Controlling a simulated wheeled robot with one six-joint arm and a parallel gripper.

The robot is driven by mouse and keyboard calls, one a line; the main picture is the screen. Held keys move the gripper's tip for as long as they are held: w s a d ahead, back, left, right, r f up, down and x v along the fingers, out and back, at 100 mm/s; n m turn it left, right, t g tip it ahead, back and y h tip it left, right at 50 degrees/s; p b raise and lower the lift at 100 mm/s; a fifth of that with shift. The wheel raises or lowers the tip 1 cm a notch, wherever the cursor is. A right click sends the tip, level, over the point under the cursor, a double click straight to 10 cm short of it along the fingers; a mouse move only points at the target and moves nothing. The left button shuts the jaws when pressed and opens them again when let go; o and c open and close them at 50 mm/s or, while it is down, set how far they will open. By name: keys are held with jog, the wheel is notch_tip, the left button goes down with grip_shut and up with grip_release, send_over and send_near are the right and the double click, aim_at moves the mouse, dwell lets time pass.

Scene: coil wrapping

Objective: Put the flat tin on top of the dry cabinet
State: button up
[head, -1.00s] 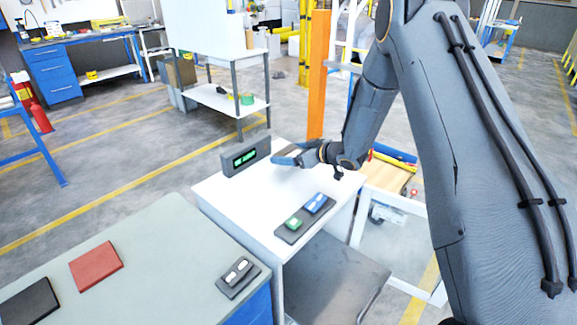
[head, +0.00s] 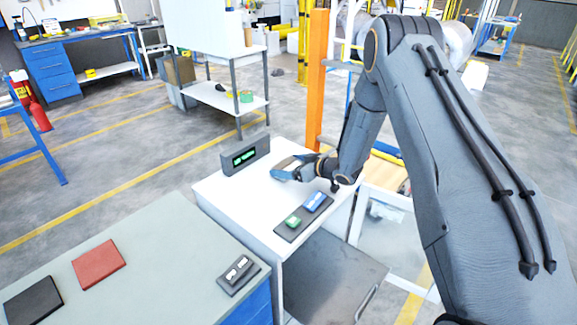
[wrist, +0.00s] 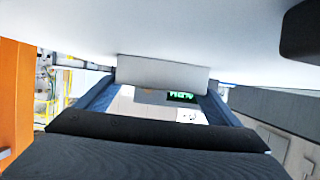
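The dry cabinet (head: 235,208) is the white unit in the middle of the head view. A dark display box (head: 246,157) with green text stands at its back left edge. My gripper (head: 287,166) is low over the cabinet top, right of the display. In the wrist view the fingers (wrist: 160,85) reach to both sides of a plain grey flat block, which looks like the flat tin (wrist: 162,72). The tin is close to the white surface; I cannot tell whether it touches. In the head view the fingers mostly hide it.
A dark pad with a green and a blue item (head: 314,201) lies at the cabinet's front right. A grey counter (head: 150,255) at the left holds a red pad (head: 98,263), a black pad (head: 33,301) and a small dark holder (head: 238,275). An orange post (head: 317,80) stands behind.

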jog(key=shift+o, duration=1.2)
jog(key=shift+r, duration=0.1)
